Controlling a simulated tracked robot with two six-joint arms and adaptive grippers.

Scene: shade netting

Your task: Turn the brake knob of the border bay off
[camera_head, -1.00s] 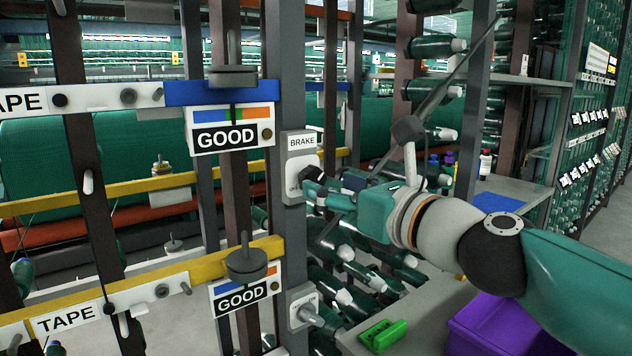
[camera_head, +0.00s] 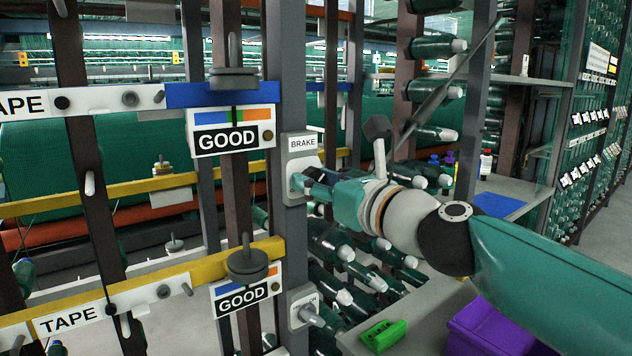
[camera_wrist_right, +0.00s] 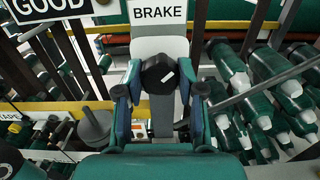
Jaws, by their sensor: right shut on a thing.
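The upper brake plate (camera_head: 301,147), labelled BRAKE, is fixed to a grey post. Its black round knob (camera_wrist_right: 158,73) has a small white mark and shows between the fingers in the right wrist view. My right gripper (camera_wrist_right: 160,90) is shut on this knob, one finger on each side. In the head view my right gripper (camera_head: 306,181) reaches the plate from the right and hides most of the knob and the plate's lower lettering. A second, lower brake plate (camera_head: 303,308) has a grey knob pointing right. My left gripper is not in view.
Green rolls (camera_head: 340,252) fill a rack behind my right arm. A purple bin (camera_head: 480,330) and a green object (camera_head: 383,335) are on a grey shelf at the lower right.

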